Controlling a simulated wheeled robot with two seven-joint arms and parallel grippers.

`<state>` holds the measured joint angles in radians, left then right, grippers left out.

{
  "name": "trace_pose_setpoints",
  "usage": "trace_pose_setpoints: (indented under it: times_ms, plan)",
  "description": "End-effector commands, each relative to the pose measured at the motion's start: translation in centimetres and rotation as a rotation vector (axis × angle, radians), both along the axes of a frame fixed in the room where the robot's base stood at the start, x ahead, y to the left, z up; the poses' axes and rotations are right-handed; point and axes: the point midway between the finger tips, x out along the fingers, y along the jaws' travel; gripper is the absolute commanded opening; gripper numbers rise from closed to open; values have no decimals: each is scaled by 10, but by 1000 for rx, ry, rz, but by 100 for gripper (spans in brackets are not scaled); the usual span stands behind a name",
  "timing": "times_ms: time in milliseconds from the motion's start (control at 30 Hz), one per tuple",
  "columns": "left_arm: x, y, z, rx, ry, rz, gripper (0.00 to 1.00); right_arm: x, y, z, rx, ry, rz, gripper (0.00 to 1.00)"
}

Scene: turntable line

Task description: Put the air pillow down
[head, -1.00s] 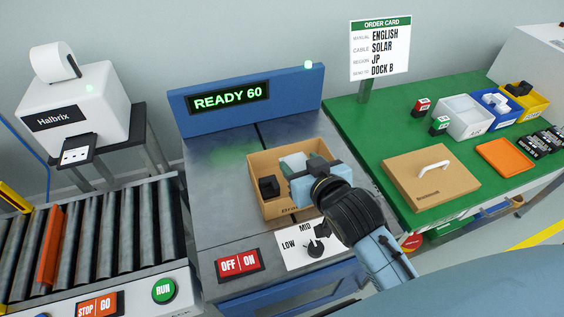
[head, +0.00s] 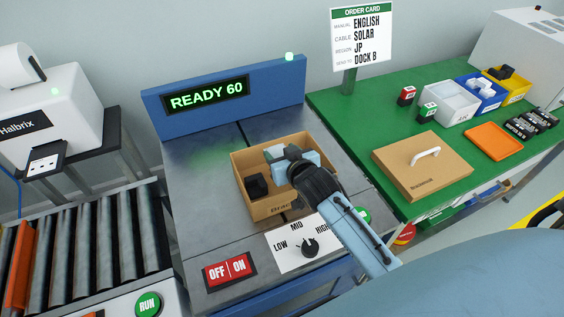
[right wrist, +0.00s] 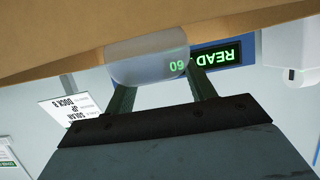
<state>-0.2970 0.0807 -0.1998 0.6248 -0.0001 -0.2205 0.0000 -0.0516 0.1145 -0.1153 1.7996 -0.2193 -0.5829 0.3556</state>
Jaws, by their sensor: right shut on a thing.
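My right gripper (head: 283,156) is over the back part of an open cardboard box (head: 273,208). It is shut on the air pillow (head: 274,153), a pale, translucent cushion. In the right wrist view the pillow (right wrist: 146,60) sits between the two fingers, with the brown box edge (right wrist: 60,40) close by. I cannot tell whether the pillow touches anything inside the box. A black item (head: 256,187) lies in the box at the left. My gripper and forearm hide the box's right side. My left gripper is not in view.
The box stands on a grey metal surface (head: 195,190) before a blue panel reading READY 60 (head: 207,94). A dial (head: 310,247) and an OFF/ON switch (head: 229,270) lie in front. A roller conveyor (head: 90,245) is left; a green table (head: 370,125) with bins is right.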

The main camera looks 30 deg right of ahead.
Motion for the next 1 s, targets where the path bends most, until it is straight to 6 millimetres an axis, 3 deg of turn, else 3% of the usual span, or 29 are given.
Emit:
trace_pose_setpoints:
  times_ms: [33,167,900,933,1000]
  plan:
    - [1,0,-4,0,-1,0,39,-1,0,-12,0,5,-1,31]
    - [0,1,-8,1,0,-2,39,-1,0,-26,0,3,0,31]
    - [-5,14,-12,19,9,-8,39,0,0,-37,-1,1,0,31]
    - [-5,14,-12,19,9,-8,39,-1,0,-37,-1,1,0,58]
    - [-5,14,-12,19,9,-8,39,-1,0,-37,-1,2,0,67]
